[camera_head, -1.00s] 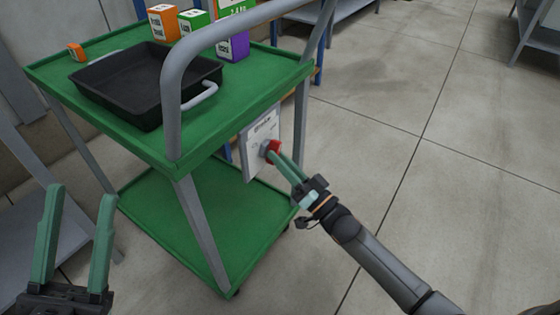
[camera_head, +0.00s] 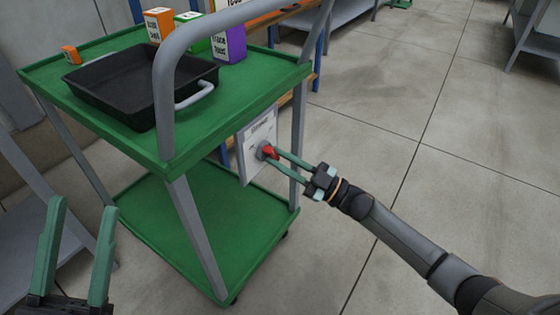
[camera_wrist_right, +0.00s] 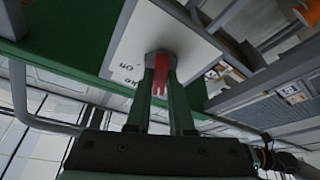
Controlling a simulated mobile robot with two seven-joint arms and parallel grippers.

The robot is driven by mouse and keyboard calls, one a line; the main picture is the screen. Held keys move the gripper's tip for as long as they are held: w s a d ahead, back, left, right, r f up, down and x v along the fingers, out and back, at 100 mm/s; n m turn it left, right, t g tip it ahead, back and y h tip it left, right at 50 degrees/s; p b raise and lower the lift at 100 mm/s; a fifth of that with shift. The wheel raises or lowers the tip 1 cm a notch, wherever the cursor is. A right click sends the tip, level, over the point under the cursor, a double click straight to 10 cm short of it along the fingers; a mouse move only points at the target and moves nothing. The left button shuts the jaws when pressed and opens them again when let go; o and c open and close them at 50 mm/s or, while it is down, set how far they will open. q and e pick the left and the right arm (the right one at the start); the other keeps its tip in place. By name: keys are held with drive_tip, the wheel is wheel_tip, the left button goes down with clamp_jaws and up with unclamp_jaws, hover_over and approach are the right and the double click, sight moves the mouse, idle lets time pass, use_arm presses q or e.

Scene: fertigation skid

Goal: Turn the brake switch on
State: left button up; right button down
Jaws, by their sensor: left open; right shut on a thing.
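The brake switch is a red knob (camera_head: 268,152) on a white panel (camera_head: 251,160) on the side of the green cart. In the right wrist view the red knob (camera_wrist_right: 160,72) sits on a grey base between the fingers, with part of the word "On" on the panel (camera_wrist_right: 135,50). My right gripper (camera_head: 273,158) is shut on the red knob; its fingertips hide part of it. My left gripper (camera_head: 84,205) is open and empty at the lower left, apart from the cart.
The green cart (camera_head: 130,158) has a grey handle (camera_head: 170,85) above the panel. The floor (camera_head: 400,130) right of the cart is clear.

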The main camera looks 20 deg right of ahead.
drive_tip(key=shift+w+d+n+g+y, duration=0.15)
drive_tip(key=shift+n+g, duration=0.35)
drive_tip(key=shift+n, duration=0.6)
drive_tip(key=shift+s+n+g+y, duration=0.15)
drive_tip(key=shift+n+g, duration=0.35)
drive_tip(key=shift+n, duration=0.6)
drive_tip(key=shift+w+n, duration=0.1)
drive_tip(key=shift+n, duration=0.2)
drive_tip(key=c, duration=0.8)
unclamp_jaws()
drive_tip(key=shift+r, duration=0.1)
drive_tip(key=p+v, duration=0.1)
drive_tip(key=v, duration=1.1)
drive_tip(key=shift+d+p, duration=0.2)
drive_tip(key=shift+p, duration=0.2)
